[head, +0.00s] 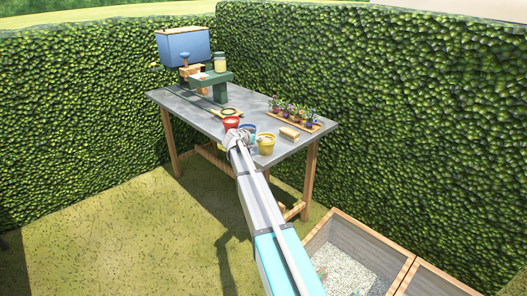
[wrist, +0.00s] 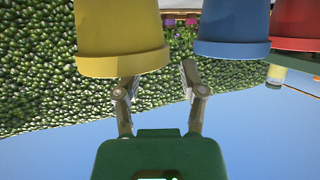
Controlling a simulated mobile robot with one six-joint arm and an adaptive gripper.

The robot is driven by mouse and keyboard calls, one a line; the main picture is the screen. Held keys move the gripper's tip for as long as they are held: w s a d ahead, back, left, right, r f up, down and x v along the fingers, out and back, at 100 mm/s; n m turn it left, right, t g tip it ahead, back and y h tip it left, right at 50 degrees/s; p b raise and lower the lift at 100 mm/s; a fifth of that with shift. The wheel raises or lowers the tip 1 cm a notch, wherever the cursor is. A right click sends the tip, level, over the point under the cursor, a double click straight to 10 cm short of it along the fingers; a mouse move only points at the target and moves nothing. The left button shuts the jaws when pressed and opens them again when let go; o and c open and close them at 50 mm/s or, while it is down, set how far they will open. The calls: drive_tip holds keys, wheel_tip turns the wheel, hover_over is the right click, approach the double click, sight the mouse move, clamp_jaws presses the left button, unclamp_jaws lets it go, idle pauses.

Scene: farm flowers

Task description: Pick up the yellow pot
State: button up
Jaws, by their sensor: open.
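The yellow pot (head: 266,144) stands on the grey table near its front edge, right of a blue pot (head: 248,130) and a red pot (head: 231,123). In the wrist view, which looks upside down, the yellow pot (wrist: 120,38) is large and close at upper left. The blue pot (wrist: 232,30) and red pot (wrist: 296,25) show to its right. My gripper (wrist: 158,72) is open and empty. Its left finger overlaps the yellow pot's rim in the picture; its right finger is near the gap between the yellow and blue pots. I cannot tell whether either touches.
A gravel-filled wooden bed (head: 345,270) lies at lower right. Hedges rise behind.

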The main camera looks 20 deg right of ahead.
drive_tip(key=shift+b+x, duration=0.45)
drive_tip(key=shift+x, duration=1.2)
drive_tip(key=shift+c, duration=0.3)
clamp_jaws()
